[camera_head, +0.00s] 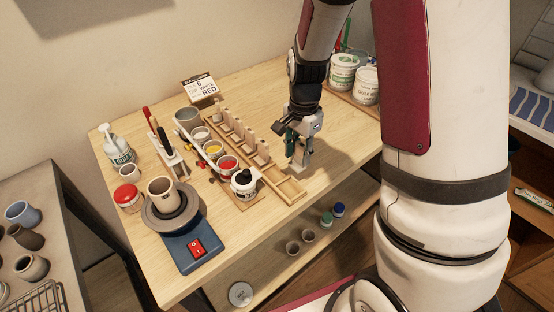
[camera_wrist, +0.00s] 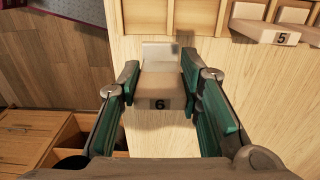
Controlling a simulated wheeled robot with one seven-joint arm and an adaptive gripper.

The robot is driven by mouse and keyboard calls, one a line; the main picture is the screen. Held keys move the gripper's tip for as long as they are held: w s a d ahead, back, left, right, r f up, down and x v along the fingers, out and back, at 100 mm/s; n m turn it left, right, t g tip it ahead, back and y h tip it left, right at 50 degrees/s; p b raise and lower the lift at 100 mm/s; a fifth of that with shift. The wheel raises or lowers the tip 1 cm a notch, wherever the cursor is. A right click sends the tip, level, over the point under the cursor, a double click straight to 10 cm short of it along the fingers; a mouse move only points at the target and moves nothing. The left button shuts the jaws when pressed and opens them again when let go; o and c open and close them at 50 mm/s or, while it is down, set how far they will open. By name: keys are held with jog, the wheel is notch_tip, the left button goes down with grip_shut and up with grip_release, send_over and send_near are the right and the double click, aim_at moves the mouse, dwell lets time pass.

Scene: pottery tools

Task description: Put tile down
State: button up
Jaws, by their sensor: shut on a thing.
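A pale tile marked 6 (camera_wrist: 160,90) is between the green-padded fingers of my gripper (camera_wrist: 160,74) in the wrist view. The gripper is shut on it. A grey patch shows at the tile's far end. In the head view my gripper (camera_head: 300,146) points down over the table, just right of the wooden tile rack (camera_head: 291,188); the tile (camera_head: 297,161) shows small and pale below the fingers. I cannot tell whether it touches the tabletop. The rack also shows in the wrist view (camera_wrist: 196,17), with another tile marked 5 (camera_wrist: 265,31) at upper right.
Glaze cups, including a red one (camera_head: 228,165), stand left of the rack. A pottery wheel (camera_head: 190,243) holds a cup (camera_head: 161,189). A sign reading RED (camera_head: 201,88) stands behind. White tubs (camera_head: 343,72) are at the back right. Wooden tabletop (camera_head: 335,150) right of the rack is clear.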

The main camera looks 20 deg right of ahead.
jog(key=w+a, duration=0.2)
jog(key=a, duration=0.2)
jog(key=shift+w+a+f+p, duration=0.25)
jog(key=shift+w+a+p, duration=0.05)
jog(key=shift+w+a, duration=0.1)
jog(key=shift+w+a+f+p, duration=0.15)
jog(key=shift+f+p, duration=0.2)
jog(key=shift+f, duration=1.4)
jog(key=shift+f, duration=0.2)
jog(key=o, duration=0.9)
